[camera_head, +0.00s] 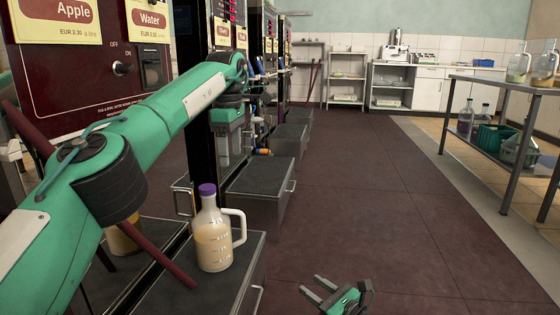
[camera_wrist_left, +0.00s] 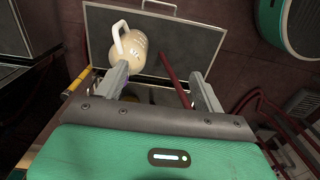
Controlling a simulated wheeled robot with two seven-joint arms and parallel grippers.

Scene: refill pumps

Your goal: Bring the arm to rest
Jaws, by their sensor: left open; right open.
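My left arm reaches in from the left. My left gripper (camera_head: 229,152) points down in front of the dispenser row, with its grey fingers apart and nothing between them. In the left wrist view its fingers (camera_wrist_left: 161,86) are spread. A jug (camera_head: 213,240) of cloudy pale liquid with a purple cap and a handle stands upright on a grey-topped box, below and apart from the left gripper. It also shows beyond the left finger in the left wrist view (camera_wrist_left: 132,47). My right gripper (camera_head: 314,286) is low at the bottom centre, open and empty.
The Apple and Water dispenser (camera_head: 70,75) stands at left. A dark red rod (camera_head: 160,258) crosses near the jug. Another grey-topped box (camera_head: 262,176) stands behind. A metal table (camera_head: 500,82) with jugs and crates is at right. The floor between (camera_head: 370,200) is clear.

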